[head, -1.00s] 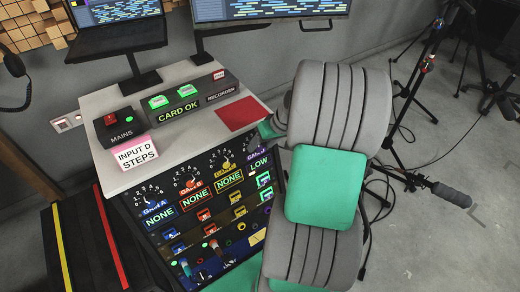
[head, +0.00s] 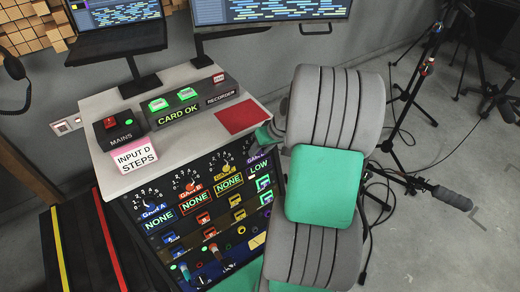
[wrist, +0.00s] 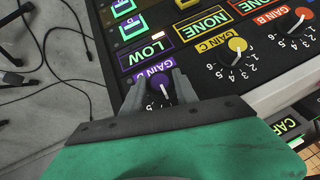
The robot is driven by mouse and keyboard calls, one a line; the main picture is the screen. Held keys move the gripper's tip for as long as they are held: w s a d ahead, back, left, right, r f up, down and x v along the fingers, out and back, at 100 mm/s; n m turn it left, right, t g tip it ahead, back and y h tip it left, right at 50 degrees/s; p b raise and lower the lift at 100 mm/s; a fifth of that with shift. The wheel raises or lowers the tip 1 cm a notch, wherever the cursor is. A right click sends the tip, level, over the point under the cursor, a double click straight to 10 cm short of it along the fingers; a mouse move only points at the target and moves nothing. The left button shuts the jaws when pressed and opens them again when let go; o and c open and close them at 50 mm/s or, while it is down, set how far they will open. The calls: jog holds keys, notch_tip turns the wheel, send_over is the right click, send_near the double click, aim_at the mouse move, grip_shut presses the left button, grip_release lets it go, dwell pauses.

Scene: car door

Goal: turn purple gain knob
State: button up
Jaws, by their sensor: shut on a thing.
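The purple gain knob (wrist: 160,84) is on the dark panel under the purple GAIN D label (wrist: 156,70), beside the LOW display (wrist: 146,54). My gripper (wrist: 159,79) has its two grey fingers on either side of the knob and is shut on it. The knob's pointer is hard to read between the fingers. In the head view my arm covers most of the gripper, and the knob is hidden. The LOW display (head: 262,172) and part of the GAIN D label show there.
The yellow GAIN C knob (wrist: 237,45) and the red GAIN B knob (wrist: 301,13) sit in the same row. Mic stands and cables are on the right floor.

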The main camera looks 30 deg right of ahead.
grip_shut()
jog(key=shift+r+y+p, duration=0.1)
jog(key=shift+y+p, duration=0.2)
jog(key=shift+p, duration=0.2)
jog(key=shift+d+r+m+y+p, duration=0.15)
jog(key=shift+m+y+p, duration=0.2)
jog(key=shift+p, duration=0.35)
jog(key=shift+m+y+p, duration=0.65)
jog(key=shift+y+p, duration=0.1)
jog(key=shift+p, duration=0.35)
jog(key=shift+f+m+t+y+p, duration=0.3)
jog(key=shift+m+t+y+p, duration=0.25)
jog(key=shift+y+p, duration=0.3)
jog(key=shift+d, duration=0.1)
